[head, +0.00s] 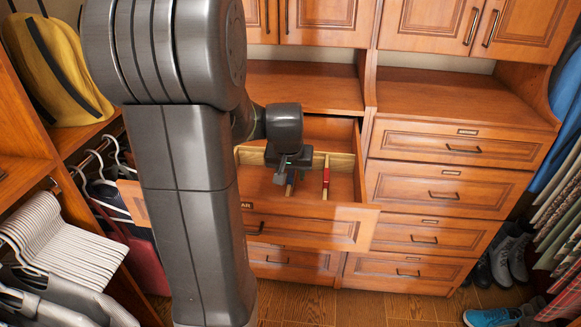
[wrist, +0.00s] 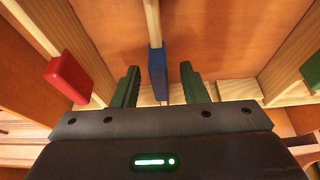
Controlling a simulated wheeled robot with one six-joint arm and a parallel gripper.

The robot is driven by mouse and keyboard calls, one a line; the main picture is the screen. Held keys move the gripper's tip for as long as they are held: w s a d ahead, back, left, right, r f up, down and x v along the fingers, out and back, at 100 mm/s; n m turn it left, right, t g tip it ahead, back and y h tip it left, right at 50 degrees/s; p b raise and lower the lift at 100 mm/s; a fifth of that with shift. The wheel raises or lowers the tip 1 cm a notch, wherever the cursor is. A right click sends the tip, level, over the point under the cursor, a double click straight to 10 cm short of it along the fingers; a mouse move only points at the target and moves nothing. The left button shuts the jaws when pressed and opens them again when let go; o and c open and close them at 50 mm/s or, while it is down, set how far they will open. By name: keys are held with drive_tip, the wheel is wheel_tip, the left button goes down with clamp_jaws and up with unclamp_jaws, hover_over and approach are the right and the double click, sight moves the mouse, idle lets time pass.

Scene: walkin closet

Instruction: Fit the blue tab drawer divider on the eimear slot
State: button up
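The open drawer (head: 345,225) has a front label ending in "AR"; my arm hides the rest. The blue tab (wrist: 158,75) sits on the end of a thin pale wooden divider (wrist: 153,22) inside the drawer. In the head view the blue tab (head: 290,184) shows just below my gripper (head: 290,176). In the wrist view my gripper (wrist: 158,84) is open, with one dark green finger on each side of the blue tab and visible gaps between. Pale slotted wood (wrist: 147,97) runs along the drawer wall behind the fingers. Whether the divider sits in a slot is hidden.
Closed labelled drawers (head: 449,185) stand to the right in the head view. The countertop (head: 440,98) above them is bare.

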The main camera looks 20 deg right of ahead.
drive_tip(key=v, duration=1.3)
drive_tip(key=shift+r, duration=0.35)
drive_tip(key=shift+s, duration=0.15)
drive_tip(key=x, duration=1.4)
drive_tip(key=shift+r, duration=0.25)
drive_tip(key=shift+a, duration=0.1)
drive_tip(key=shift+r, duration=0.1)
